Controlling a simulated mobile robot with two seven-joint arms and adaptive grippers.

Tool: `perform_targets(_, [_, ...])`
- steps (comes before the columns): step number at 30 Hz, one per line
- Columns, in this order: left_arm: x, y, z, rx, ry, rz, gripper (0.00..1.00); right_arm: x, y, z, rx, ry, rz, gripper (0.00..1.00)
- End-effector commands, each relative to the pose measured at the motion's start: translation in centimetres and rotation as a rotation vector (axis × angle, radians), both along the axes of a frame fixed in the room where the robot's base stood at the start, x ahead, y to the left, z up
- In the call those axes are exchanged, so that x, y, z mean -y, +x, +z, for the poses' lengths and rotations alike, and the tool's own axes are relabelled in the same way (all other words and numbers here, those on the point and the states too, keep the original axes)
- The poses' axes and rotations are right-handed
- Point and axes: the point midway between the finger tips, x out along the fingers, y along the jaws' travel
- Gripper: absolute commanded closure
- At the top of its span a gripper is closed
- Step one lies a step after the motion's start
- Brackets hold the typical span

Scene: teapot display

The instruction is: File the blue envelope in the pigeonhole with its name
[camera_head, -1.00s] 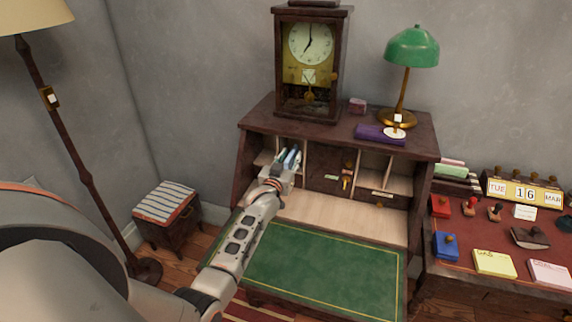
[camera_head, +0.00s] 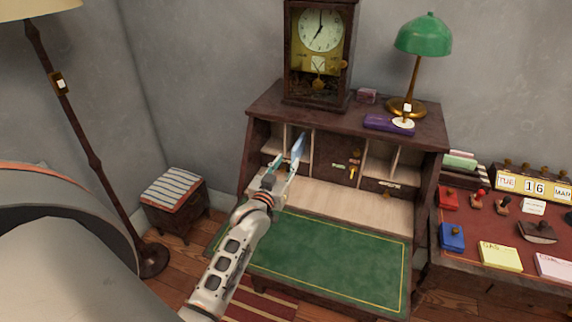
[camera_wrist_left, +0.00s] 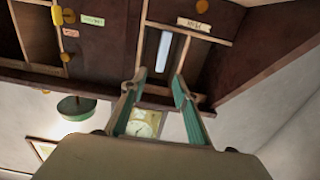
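The blue envelope (camera_head: 298,147) stands on edge, slightly tilted in the head view, in a narrow pigeonhole at the left of the desk's hutch. In the left wrist view its pale edge (camera_wrist_left: 164,51) shows between two wooden dividers. My left gripper (camera_head: 284,170) is in front of that pigeonhole, its teal-lined fingers apart. In the left wrist view the open fingers (camera_wrist_left: 156,88) have nothing between them, and the envelope lies beyond the tips. A pale name label (camera_wrist_left: 193,24) sits near this pigeonhole; I cannot read it surely. My right gripper is not in view.
The desk's green writing surface (camera_head: 330,255) is clear. A clock (camera_head: 318,60), a green lamp (camera_head: 423,35) and a purple item (camera_head: 385,123) stand on top of the hutch. A side table (camera_head: 510,235) at right holds stamps and notepads. A striped stool (camera_head: 172,190) stands at left.

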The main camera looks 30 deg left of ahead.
Motion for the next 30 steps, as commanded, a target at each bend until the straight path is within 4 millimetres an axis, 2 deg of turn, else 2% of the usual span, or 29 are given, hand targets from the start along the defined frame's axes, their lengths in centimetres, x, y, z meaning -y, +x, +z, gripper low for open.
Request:
perform_targets(3, [0.0, 0.0, 0.0, 0.0, 0.0, 0.0, 0.7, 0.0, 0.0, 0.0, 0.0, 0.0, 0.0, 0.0])
perform_targets(4, [0.0, 0.0, 0.0, 0.0, 0.0, 0.0, 0.75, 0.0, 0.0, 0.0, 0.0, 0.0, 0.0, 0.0])
perform_targets(7, [0.0, -0.1, -0.2, -0.018, 0.047, -0.004, 1.0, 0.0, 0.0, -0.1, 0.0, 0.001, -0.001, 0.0])
perform_targets(11, [0.2, -0.9, -1.4, -0.119, 0.35, -0.028, 1.0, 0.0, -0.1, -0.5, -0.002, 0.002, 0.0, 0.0])
perform_targets(14, [0.4, -2.2, -2.7, -0.249, 0.78, -0.061, 1.0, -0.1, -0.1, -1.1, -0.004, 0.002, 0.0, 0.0])
perform_targets(18, [0.4, -4.5, -4.3, -0.434, 1.482, -0.103, 1.0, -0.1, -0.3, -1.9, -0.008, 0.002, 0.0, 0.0])
perform_targets(24, [0.8, -8.1, -4.9, -0.625, 2.397, -0.105, 1.0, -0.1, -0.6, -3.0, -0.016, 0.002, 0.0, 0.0])
perform_targets(27, [1.3, -9.5, -4.6, -0.68, 2.724, -0.074, 1.0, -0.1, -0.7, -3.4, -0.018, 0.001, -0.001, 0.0])
perform_targets(30, [1.8, -10.4, -4.1, -0.713, 2.935, -0.038, 1.0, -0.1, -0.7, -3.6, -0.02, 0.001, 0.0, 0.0])
